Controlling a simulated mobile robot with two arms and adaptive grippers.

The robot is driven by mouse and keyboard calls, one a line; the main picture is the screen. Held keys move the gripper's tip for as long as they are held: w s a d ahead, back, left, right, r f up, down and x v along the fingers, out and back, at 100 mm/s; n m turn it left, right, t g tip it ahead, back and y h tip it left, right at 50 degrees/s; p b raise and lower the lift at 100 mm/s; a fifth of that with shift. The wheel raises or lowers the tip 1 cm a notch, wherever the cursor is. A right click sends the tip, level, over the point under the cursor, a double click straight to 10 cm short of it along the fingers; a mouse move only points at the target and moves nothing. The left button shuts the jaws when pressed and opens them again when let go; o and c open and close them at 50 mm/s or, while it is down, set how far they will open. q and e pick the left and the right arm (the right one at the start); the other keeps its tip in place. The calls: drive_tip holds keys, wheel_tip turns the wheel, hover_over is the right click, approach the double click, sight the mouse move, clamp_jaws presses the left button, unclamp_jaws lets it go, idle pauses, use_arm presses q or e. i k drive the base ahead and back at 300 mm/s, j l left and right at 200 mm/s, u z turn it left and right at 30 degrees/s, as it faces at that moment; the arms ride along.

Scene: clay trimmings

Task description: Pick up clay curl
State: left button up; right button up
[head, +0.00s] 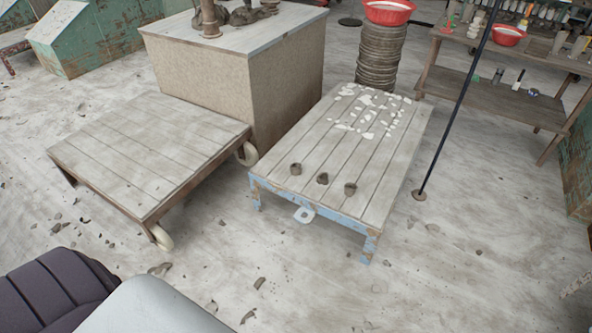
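Small dark grey-brown clay pieces lie scattered on the floor, among them one piece (259,283) at the lower middle, another (248,316) below it and one (160,269) near the cart's front wheel. Three dark lumps (323,178) sit in a row on the near end of the blue-edged platform. I cannot tell which piece is the clay curl. Neither of my grippers shows in the head view.
A low wooden cart (140,150) stands at the left and a blue-edged wooden platform (385,195) with white shards (368,112) at the centre. A thin dark pole (455,115) stands right of it. Open floor lies in front.

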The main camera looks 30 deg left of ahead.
sight(295, 168)
drive_tip(key=u, duration=0.35)
drive_tip(key=i+j+u, duration=0.2)
drive_tip(key=u, duration=0.15)
drive_tip(key=i+j+u, duration=0.1)
drive_tip(key=u, duration=0.3)
drive_tip(key=i+u, duration=0.35)
